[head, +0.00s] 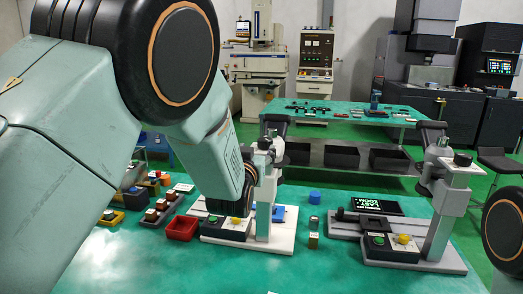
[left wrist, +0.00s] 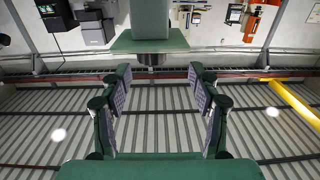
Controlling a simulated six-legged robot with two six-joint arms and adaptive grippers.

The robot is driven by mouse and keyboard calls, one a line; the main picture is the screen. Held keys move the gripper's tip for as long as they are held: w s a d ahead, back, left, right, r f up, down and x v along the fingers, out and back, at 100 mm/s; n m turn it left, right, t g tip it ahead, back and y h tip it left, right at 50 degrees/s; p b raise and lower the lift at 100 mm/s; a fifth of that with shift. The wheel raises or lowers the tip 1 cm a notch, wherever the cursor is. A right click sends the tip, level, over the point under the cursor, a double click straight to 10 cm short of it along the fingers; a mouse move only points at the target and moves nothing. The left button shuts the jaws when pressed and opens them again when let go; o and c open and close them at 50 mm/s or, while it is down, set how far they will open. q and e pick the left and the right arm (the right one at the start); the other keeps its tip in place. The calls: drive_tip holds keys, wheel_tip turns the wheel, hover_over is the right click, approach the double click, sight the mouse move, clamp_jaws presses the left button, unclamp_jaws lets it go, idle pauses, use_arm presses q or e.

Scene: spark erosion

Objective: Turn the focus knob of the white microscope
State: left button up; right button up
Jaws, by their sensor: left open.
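Two similar microscopes stand on the green table in the head view. The left one (head: 263,222) has a white base and a pale upright post, and my left arm covers part of it. I cannot surely make out the left one's focus knob. My left gripper (head: 245,196) is at the near left of the left microscope, its fingers mostly hidden. In the left wrist view its fingers (left wrist: 159,75) are apart and empty. A grey-green block with a dark stub (left wrist: 150,58) shows beyond them.
A red tray (head: 182,228) lies left of the left microscope. A small vial (head: 314,232) and a blue cap (head: 314,196) stand between the microscopes. Blocks with knobs fill the table's left side. Some green tabletop in front is clear.

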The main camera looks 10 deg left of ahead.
sight(261, 144)
use_arm(q)
drive_tip(key=shift+w+d+r, duration=0.15)
drive_tip(key=shift+w+d, duration=0.35)
drive_tip(key=shift+d, duration=0.1)
drive_tip(key=shift+w+d+r, duration=0.15)
drive_tip(key=shift+w+d, duration=0.3)
drive_tip(key=shift+d, duration=0.1)
drive_tip(key=w+a, duration=0.2)
drive_tip(key=w, duration=0.1)
drive_tip(key=shift+w+f, duration=0.1)
drive_tip(key=shift+f, duration=0.1)
drive_tip(key=shift+w+d, duration=0.35)
drive_tip(key=shift+w, duration=0.4)
drive_tip(key=shift+w+d+r, duration=0.15)
drive_tip(key=shift+w+d, duration=0.15)
drive_tip(key=shift+d, duration=0.05)
drive_tip(key=shift+w+a, duration=0.15)
drive_tip(key=shift+a, duration=0.5)
drive_tip(key=shift+d, duration=0.5)
drive_tip(key=c, duration=0.3)
drive_tip(key=shift+c, duration=0.9)
drive_tip(key=shift+a, duration=0.3)
drive_tip(key=c, duration=0.3)
drive_tip(key=shift+d, duration=0.2)
drive_tip(key=c, duration=0.4)
drive_tip(key=shift+a, duration=0.1)
use_arm(e)
drive_tip(key=shift+s+d, duration=0.2)
drive_tip(key=shift+d, duration=0.1)
